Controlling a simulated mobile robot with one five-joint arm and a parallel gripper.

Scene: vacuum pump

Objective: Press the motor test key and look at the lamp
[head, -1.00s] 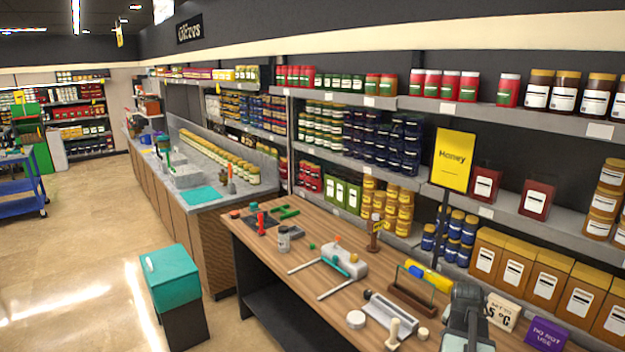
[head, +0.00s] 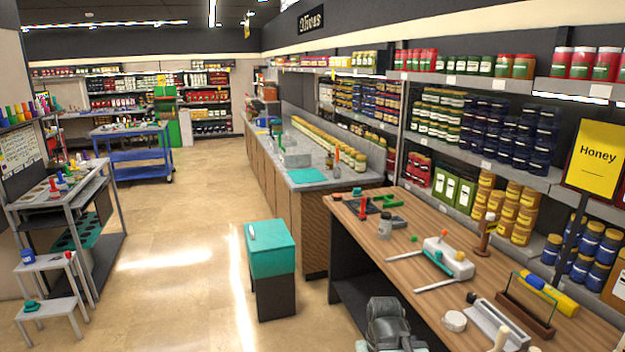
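I cannot make out a motor test key or a lamp for certain in the head view. A white block-shaped device (head: 455,258) with a teal part and a small orange top lies on the wooden workbench (head: 405,268); I cannot tell if it is the vacuum pump. A dark grey part of my arm (head: 388,322) shows at the bottom edge, in front of the bench. My gripper's fingers are not visible, so what they hold is hidden.
A teal box (head: 270,250) on a dark stand is left of the bench. A grey counter (head: 305,176) runs behind it. A blue cart (head: 135,155), a grey rack (head: 65,200) and a step stool (head: 48,305) stand left. The floor between is open.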

